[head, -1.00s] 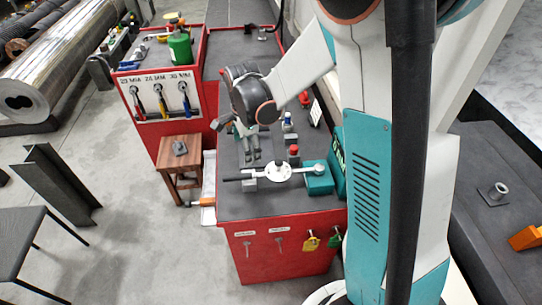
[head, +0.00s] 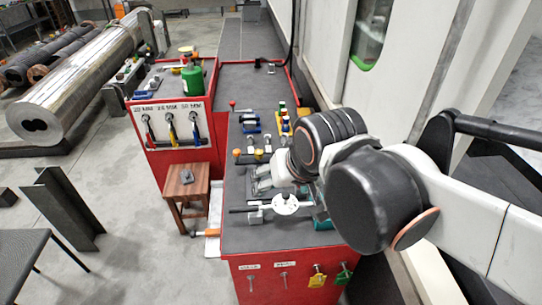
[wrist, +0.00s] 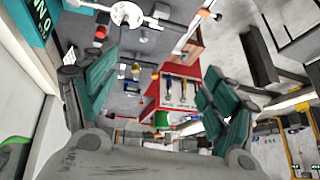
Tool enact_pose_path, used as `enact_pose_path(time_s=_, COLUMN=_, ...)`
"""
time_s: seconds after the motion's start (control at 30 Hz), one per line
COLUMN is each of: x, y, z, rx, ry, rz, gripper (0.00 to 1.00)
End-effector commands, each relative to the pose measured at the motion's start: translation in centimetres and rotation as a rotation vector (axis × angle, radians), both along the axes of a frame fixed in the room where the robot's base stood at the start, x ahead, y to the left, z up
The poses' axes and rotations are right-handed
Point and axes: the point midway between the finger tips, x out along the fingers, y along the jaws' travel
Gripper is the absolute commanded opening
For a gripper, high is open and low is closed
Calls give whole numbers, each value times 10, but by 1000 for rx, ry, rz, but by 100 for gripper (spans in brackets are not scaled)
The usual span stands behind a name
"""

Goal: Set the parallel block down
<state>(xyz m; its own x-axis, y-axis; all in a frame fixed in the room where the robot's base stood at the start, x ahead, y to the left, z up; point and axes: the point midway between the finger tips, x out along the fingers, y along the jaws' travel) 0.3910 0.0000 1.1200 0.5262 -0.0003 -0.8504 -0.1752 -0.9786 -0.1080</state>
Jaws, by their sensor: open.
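My gripper (head: 259,184) hangs low over the grey top of the red bench (head: 233,236), just behind the white dial tool (head: 286,204). In the wrist view its two teal fingers stand wide apart, with nothing held between them (wrist: 160,72). A small grey block (head: 256,217) stands on the bench at the dial tool's bar. It also shows in the wrist view (wrist: 162,11), beside the dial. A flat grey piece (head: 187,177) lies on the wooden stool (head: 186,190). I cannot tell for sure which one is the parallel block.
Several small fixtures with coloured knobs stand behind my gripper, including a blue one (head: 250,124). A green can (head: 192,79) stands on the red cabinet with hanging tools (head: 171,128). The bench's front strip is clear. A white machine wall (head: 410,70) bounds the right.

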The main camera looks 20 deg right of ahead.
Motion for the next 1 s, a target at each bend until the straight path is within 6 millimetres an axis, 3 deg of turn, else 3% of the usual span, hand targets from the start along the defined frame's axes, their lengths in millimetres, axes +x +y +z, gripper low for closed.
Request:
enact_pose_path(time_s=0.1, x=-16, y=0, z=-1, rx=-60, ry=-36, rz=94, gripper=78)
enact_pose_path(time_s=0.27, x=-25, y=0, z=-1, rx=-108, ry=-63, rz=163, gripper=78)
enact_pose_path(time_s=1.0, x=-26, y=0, z=-1, rx=-115, ry=-67, rz=173, gripper=78)
